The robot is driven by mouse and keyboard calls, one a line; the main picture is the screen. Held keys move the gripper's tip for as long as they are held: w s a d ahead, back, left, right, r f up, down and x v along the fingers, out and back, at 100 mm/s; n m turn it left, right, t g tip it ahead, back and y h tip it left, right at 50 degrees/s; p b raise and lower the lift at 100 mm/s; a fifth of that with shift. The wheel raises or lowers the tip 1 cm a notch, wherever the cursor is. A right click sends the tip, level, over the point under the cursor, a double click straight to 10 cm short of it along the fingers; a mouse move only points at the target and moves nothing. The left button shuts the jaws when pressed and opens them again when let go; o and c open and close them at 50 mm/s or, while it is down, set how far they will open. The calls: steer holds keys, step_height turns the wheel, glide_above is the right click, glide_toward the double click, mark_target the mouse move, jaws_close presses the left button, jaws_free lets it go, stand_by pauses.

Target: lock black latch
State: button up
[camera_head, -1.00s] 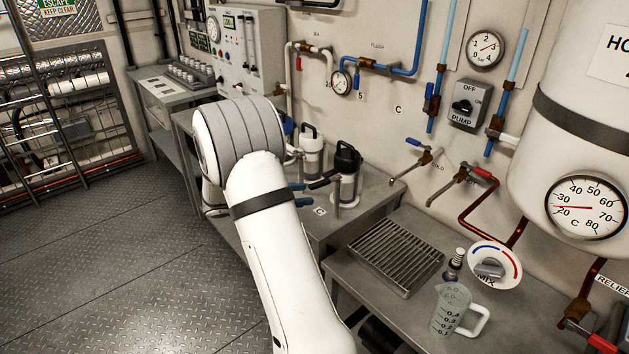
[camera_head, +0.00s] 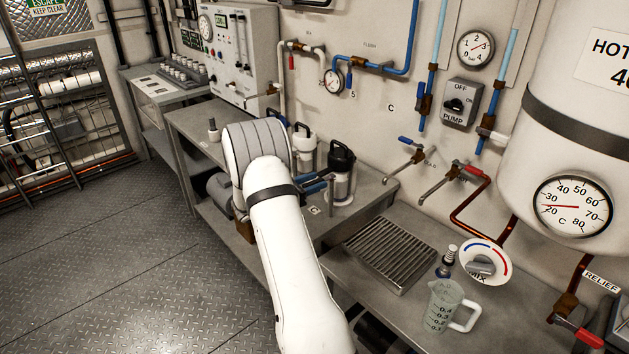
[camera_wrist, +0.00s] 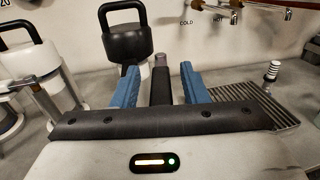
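The black-topped canister (camera_head: 341,158) with a loop handle stands on the bench in the head view. It also shows at the upper left of the wrist view (camera_wrist: 128,42). My gripper (camera_head: 316,182) is in front of the canister's left side. In the wrist view its blue fingers (camera_wrist: 160,75) are apart. A dark upright-looking lever with a grey end (camera_wrist: 160,85), perhaps the black latch, shows between them, with gaps on both sides. The lever's joint with the canister is hidden. I cannot tell whether the latch is locked.
A white canister (camera_head: 304,150) with a black handle stands left of the black one, partly behind my arm. A metal drain grate (camera_head: 390,252), a small bottle (camera_head: 446,262) and a measuring jug (camera_head: 440,306) are to the right. Taps (camera_head: 403,163) project from the wall.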

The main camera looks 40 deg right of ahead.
steer(key=shift+c, duration=0.2)
jaws_close()
steer(key=shift+d+r, duration=0.1)
stand_by(0.4)
